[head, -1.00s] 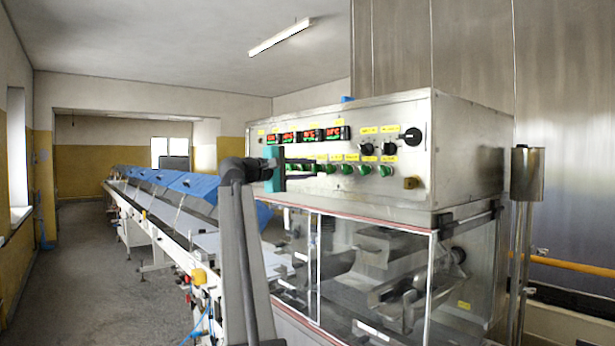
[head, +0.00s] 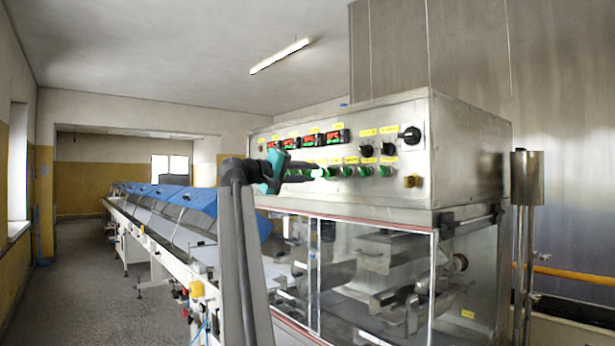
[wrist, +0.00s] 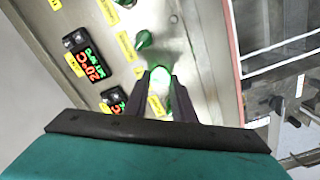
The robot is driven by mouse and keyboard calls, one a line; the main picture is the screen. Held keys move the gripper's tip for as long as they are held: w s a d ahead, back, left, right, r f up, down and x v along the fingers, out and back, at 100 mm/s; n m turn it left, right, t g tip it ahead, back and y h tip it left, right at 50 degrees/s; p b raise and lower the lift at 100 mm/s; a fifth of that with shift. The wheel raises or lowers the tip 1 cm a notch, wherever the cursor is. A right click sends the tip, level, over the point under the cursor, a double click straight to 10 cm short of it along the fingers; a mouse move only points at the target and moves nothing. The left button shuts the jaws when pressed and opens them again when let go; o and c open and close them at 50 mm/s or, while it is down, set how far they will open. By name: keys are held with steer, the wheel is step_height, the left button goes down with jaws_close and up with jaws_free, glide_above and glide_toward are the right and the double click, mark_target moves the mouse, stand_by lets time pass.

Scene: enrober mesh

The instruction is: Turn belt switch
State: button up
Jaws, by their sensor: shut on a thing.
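The steel control panel (head: 285,196) carries a row of green switches. One green switch, taken as the belt switch (wrist: 159,75), glows brightly between my fingertips in the wrist view. It also shows as a bright spot in the head view (head: 318,173). My gripper (wrist: 166,86) is shut on this switch, with the dark fingers on either side of its knob. In the head view my gripper (head: 312,174) reaches the panel from the left, its teal body tilted. The fingers and body hide part of the switch row. I cannot read the switch labels.
Red displays (head: 334,137) sit above the switches and black knobs (head: 366,150) to their right. A neighbouring green switch (wrist: 144,39) is close to my fingers. Clear enclosure panels (head: 375,270) lie below. A long conveyor (head: 150,230) runs back at left beside open floor.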

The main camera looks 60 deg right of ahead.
steer(key=o, duration=1.1)
steer(key=shift+c, duration=0.2)
steer(key=shift+a, duration=0.1)
steer(key=b+v, duration=0.1)
steer(key=v, duration=1.2)
steer(key=shift+w+a, duration=0.2)
steer(key=shift+a, duration=0.05)
